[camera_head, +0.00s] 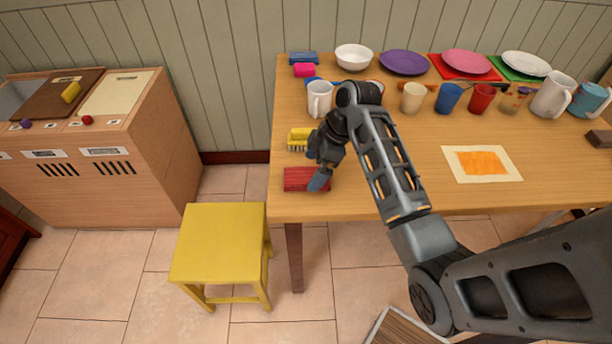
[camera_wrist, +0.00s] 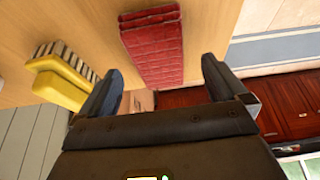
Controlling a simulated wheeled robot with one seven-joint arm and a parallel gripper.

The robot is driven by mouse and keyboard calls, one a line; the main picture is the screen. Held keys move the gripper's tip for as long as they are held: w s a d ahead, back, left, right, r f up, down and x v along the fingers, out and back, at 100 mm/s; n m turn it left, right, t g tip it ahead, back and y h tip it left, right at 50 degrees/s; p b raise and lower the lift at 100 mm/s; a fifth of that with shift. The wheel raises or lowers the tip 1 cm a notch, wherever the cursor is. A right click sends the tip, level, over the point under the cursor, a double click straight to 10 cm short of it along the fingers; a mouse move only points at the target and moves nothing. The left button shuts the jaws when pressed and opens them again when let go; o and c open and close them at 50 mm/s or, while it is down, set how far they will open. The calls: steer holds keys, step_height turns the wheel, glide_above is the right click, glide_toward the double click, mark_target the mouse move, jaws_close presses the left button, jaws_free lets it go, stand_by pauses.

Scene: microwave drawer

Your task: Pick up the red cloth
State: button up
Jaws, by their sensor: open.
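The red cloth (camera_head: 300,178) lies folded flat on the wooden table, near its front left corner. In the wrist view the red cloth (camera_wrist: 153,45) shows a quilted surface and lies beyond the fingertips, between their two lines. My gripper (camera_head: 319,180) is at the right part of the cloth in the head view and covers some of it. In the wrist view my gripper (camera_wrist: 160,80) has its two dark fingers spread apart with nothing between them. I cannot tell whether a fingertip touches the cloth.
A yellow brush (camera_head: 299,138) lies just behind the cloth, close to my gripper; it also shows in the wrist view (camera_wrist: 60,90). A white mug (camera_head: 319,98) stands farther back. A yellow stool (camera_head: 219,243) stands by the table's left front. Cups and plates line the back.

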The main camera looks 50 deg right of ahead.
steer(key=shift+x, duration=1.4)
steer(key=shift+w, duration=0.1)
steer(key=shift+c, duration=0.2)
steer(key=c, duration=1.1)
steer(key=shift+r, duration=0.15)
steer(key=shift+d+r, duration=0.1)
steer(key=shift+r, duration=0.55)
step_height(320, 180, up, 3)
steer(key=shift+f, duration=0.1)
steer(key=shift+s+d+r+p, duration=0.1)
steer(key=shift+s+d+r, duration=0.95)
steer(key=shift+d, duration=0.65)
steer(key=shift+s+d+r+p, duration=0.1)
steer(key=shift+s+d+r, duration=0.7)
steer(key=shift+d+r, duration=0.65)
steer(key=shift+s+d+r+p, duration=0.1)
steer(key=shift+s+d+r, duration=0.8)
steer(key=shift+d, duration=1.05)
